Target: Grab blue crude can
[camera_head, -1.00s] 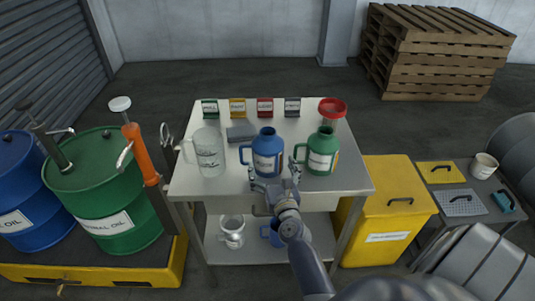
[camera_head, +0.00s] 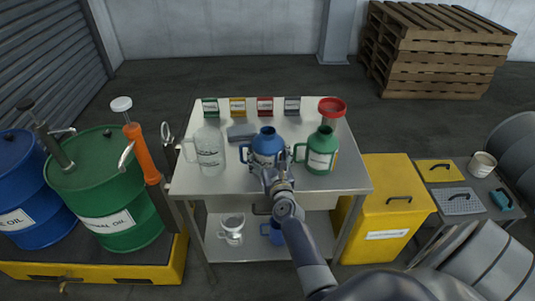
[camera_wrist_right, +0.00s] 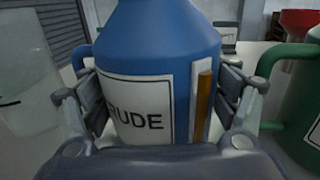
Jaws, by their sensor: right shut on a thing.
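The blue crude can (camera_head: 267,143) stands upright on the top of the metal table (camera_head: 345,178), between a clear jug and a green can. In the right wrist view the blue can (camera_wrist_right: 165,45) fills the middle and its label reads "RUDE", the rest being cut off. My right gripper (camera_head: 268,168) reaches it from the front. In the right wrist view the fingers of my right gripper (camera_wrist_right: 165,105) lie on both sides of the can's body and are shut on it. My left gripper is not in view.
A clear jug (camera_head: 209,152) stands close on the left, and a green can (camera_head: 321,152) close on the right. A red funnel (camera_head: 332,107) is behind the green can. Several small labelled cards line the table's back. A yellow bin (camera_head: 385,215) stands at right.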

